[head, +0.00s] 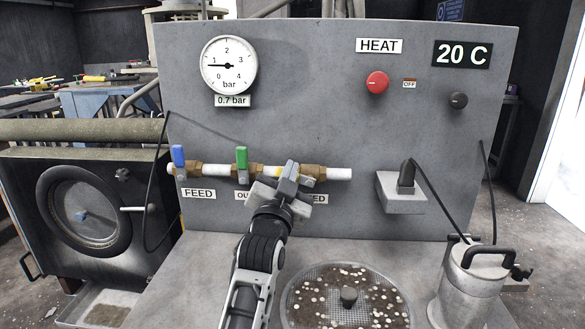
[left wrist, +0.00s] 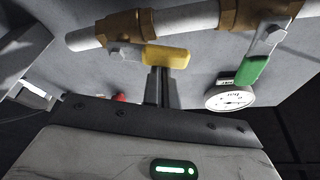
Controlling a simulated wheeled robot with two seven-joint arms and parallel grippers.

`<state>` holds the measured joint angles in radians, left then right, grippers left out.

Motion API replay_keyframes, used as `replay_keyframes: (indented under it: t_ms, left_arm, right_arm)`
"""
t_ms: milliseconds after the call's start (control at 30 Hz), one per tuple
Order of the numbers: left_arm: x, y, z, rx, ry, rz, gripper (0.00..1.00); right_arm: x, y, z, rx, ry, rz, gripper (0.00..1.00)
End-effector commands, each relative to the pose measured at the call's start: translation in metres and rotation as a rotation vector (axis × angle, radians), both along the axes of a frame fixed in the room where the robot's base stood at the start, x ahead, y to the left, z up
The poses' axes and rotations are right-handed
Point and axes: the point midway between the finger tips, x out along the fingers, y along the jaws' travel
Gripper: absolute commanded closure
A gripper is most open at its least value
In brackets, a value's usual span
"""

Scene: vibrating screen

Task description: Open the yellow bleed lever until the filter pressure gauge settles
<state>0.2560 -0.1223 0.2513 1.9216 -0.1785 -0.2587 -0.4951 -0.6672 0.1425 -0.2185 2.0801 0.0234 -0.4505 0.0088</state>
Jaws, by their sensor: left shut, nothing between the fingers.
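The yellow bleed lever (left wrist: 166,56) lies roughly along the pipe in the left wrist view. In the head view only a bit of yellow (head: 256,168) shows; my gripper hides the rest. My left gripper (head: 289,180) is in front of the bleed valve. Its fingers (left wrist: 165,83) are shut with nothing between them, their tips right at the yellow grip; I cannot tell whether they touch it. The pressure gauge (head: 229,65) has its needle pointing left near 1, and the label below (head: 232,101) reads 0.7 bar. My right gripper is not in view.
A blue feed lever (head: 178,156) and a green lever (head: 241,158) stand upright on the same pipe (head: 216,170). A red knob (head: 377,82) and a plug (head: 407,178) are on the panel. Below are a round sieve (head: 348,297) and a metal canister (head: 467,290).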

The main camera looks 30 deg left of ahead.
Motion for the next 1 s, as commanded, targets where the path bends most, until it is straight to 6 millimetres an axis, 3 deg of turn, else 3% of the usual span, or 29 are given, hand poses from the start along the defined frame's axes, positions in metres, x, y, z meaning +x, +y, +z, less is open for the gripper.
replay_keyframes:
  t_ms: [767, 1000]
  left_arm:
    - [-0.0012, 0.0025, -0.0047, 0.002, 0.004, 0.001, 1.0]
    - [-0.0058, -0.006, -0.0108, 0.0, 0.005, -0.005, 1.0]
  right_arm:
    - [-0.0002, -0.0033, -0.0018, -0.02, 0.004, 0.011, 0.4]
    - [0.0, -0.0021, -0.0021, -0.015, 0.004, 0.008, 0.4]
